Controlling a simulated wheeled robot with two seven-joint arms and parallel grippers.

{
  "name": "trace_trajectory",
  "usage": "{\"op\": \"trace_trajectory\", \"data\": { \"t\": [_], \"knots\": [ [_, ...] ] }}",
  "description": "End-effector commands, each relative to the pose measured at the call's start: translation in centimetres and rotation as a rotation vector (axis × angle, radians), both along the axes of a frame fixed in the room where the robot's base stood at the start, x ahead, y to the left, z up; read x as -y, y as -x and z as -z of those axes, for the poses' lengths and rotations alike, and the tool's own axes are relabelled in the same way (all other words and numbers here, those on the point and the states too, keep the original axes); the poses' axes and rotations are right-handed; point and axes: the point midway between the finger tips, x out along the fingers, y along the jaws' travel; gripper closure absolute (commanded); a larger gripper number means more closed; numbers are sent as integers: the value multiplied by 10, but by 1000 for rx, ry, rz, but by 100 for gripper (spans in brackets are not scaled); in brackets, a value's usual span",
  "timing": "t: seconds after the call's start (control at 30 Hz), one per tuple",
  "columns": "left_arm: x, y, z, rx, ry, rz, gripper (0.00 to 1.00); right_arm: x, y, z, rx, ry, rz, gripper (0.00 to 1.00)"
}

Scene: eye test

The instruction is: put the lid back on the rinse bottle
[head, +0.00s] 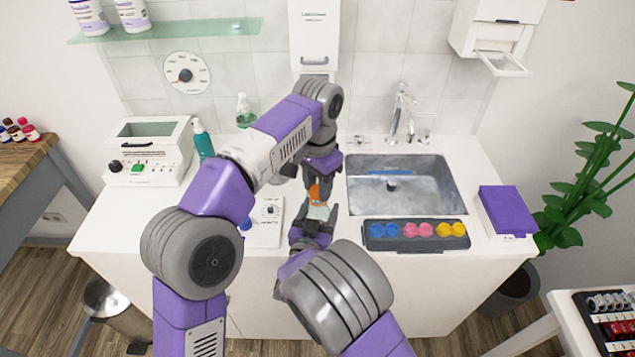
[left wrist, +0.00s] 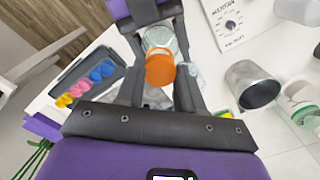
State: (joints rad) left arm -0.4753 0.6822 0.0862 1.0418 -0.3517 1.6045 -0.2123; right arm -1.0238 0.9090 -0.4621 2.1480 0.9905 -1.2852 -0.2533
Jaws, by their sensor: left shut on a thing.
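My left gripper (head: 316,186) reaches over the counter in the middle of the head view. It is shut on the orange lid (head: 315,192), which also shows between its fingers in the left wrist view (left wrist: 160,70). The clear, whitish rinse bottle (head: 318,212) is right below the lid; its upper part shows behind the lid in the left wrist view (left wrist: 158,38). My right gripper (head: 317,214) has a finger on each side of the bottle and appears shut on it. I cannot tell whether lid and bottle touch.
A steel sink (head: 405,185) is to the right, with a grey tray of coloured cups (head: 375,244) in front and a purple box (head: 507,211) beyond. A metal beaker (left wrist: 254,88) shows in the left wrist view.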

Motion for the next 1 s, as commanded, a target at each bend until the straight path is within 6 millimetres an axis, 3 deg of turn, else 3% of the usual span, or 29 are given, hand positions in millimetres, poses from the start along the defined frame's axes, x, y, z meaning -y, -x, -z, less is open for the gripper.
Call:
{"op": "trace_trajectory", "data": {
  "t": [0.77, 0.8, 1.0],
  "knots": [
    [0, 0, 11, -1, -1, -1, 91, 0, 0, 0, 1, 0, 0, 89],
    [0, 0, 12, -1, -1, 0, 91, 0, 0, 0, 1, 0, 0, 100],
    [0, 0, 11, -1, 0, 120, 91, 0, 0, 0, 1, 0, 0, 100]
  ]
}}
